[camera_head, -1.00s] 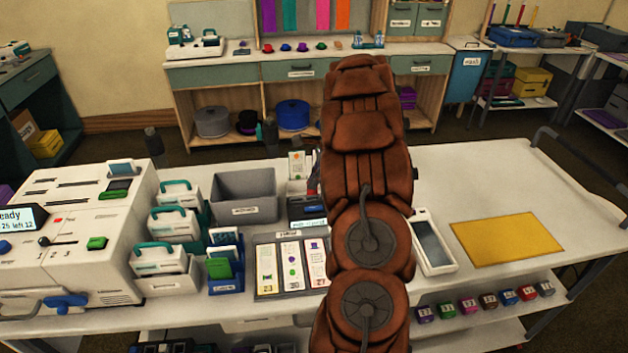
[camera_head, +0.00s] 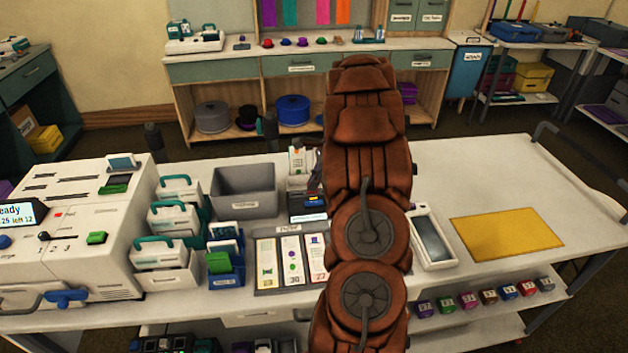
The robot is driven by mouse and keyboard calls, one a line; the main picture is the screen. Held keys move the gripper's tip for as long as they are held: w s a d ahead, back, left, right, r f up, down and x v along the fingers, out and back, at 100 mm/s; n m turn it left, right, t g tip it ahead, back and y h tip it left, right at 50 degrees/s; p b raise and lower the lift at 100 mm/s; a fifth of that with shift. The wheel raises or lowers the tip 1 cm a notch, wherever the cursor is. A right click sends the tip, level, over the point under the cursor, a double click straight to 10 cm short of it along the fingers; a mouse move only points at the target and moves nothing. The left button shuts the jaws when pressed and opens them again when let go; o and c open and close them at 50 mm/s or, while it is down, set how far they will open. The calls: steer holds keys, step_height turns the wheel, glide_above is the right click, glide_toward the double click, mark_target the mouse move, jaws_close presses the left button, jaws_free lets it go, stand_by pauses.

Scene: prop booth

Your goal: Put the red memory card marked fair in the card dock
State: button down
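My brown padded arm reaches over the white table, and its links cover much of the middle. Only a dark sliver of my gripper (camera_head: 316,181) shows at the arm's left edge; its fingertips are hidden, so I cannot tell whether it is open, shut or holding something. Just below that sliver is a small dark box (camera_head: 296,207) with a blue and yellow piece on it, partly behind the arm. I cannot tell whether this box is the card dock. I cannot make out a red memory card or the word fair anywhere.
Left of the arm are a white machine (camera_head: 75,230), stacked white cases (camera_head: 165,255), a grey bin (camera_head: 245,207) and a tray with three printed strips (camera_head: 263,245). Right are a white tablet-like device (camera_head: 433,240) and a yellow mat (camera_head: 507,236). The table's far right is clear.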

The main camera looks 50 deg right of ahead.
steer(key=shift+f, duration=0.15)
steer(key=c, duration=1.2)
jaws_free()
steer(key=shift+c, duration=0.2)
steer(key=v, duration=1.2)
steer(key=shift+a, duration=0.1)
